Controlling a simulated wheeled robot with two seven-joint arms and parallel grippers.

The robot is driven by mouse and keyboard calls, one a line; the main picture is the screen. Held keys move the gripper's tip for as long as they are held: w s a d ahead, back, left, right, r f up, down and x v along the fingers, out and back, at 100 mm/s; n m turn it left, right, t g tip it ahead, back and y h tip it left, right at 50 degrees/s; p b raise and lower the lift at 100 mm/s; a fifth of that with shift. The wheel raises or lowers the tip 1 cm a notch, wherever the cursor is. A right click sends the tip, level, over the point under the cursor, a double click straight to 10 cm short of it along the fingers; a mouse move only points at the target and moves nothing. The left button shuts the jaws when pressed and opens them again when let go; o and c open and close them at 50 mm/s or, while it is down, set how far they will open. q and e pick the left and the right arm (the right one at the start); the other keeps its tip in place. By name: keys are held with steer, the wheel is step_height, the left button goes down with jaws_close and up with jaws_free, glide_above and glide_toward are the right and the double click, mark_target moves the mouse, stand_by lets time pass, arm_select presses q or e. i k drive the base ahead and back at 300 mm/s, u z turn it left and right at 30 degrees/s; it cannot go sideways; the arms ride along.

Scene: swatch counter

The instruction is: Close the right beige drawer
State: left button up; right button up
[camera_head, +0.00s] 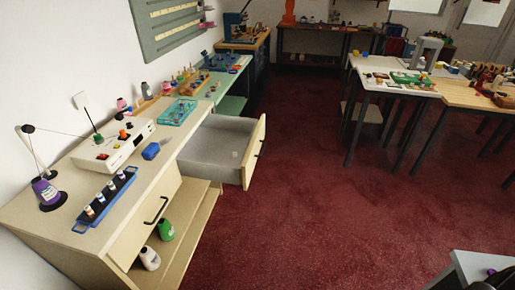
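The right beige drawer (255,152) sticks far out of the counter (178,140), over the red floor. Its front panel has a dark handle on the outer face, seen edge-on. Its grey inside shows, with a small pale patch or item (235,154) near the front. A second beige drawer (146,222) with a black handle sits nearer in the same counter and looks closed. Neither of my grippers is in view.
A white device (114,143), a blue tray of small bottles (104,200) and a purple spool (46,191) stand on the counter. Bottles (166,230) stand on the shelf below. Red floor (290,215) is clear right of the drawer. Tables (393,85) stand at right.

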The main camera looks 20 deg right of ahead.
mark_target(207, 154)
steer(key=z, duration=1.45)
steer(key=i, duration=0.75)
steer(key=u, duration=2.3)
